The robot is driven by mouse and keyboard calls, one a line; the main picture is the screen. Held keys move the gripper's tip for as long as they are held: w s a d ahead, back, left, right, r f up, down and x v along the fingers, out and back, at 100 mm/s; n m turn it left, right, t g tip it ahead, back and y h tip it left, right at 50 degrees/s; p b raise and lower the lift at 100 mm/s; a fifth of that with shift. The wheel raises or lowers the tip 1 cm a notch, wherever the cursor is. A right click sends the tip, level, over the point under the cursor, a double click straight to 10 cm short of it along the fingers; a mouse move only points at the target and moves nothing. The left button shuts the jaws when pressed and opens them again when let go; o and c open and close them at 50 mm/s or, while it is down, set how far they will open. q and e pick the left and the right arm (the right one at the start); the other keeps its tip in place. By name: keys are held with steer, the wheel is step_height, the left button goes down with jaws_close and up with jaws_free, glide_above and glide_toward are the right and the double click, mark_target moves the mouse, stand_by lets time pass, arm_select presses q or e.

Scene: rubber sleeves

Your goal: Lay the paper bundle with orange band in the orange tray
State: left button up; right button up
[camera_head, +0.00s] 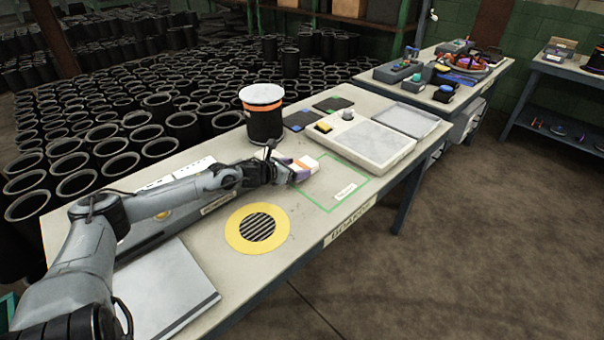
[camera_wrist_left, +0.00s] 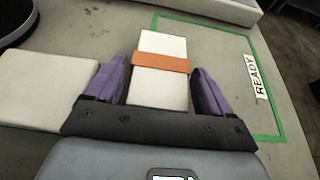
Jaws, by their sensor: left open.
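The white paper bundle (camera_head: 306,164) with its orange band lies on the long table, at the left edge of the green outlined area. In the left wrist view the bundle (camera_wrist_left: 162,84) lies between the two purple fingers of my left gripper (camera_wrist_left: 160,68), with a gap on each side. The left gripper (camera_head: 292,172) is open and low at the bundle in the head view, partly covering it. I see no orange tray in these frames. My right gripper is out of view.
A pale block (camera_wrist_left: 45,88) lies left of the gripper in the wrist view. A black cylinder with an orange rim (camera_head: 262,118) stands behind the arm. The green outlined area (camera_head: 325,192) is mostly bare.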

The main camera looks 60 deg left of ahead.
arm_select(q)
steer(key=shift+w+f, duration=0.2)
steer(key=shift+w, duration=0.35)
steer(key=c, duration=0.9)
steer(key=shift+o, duration=0.2)
steer(key=shift+r, duration=0.15)
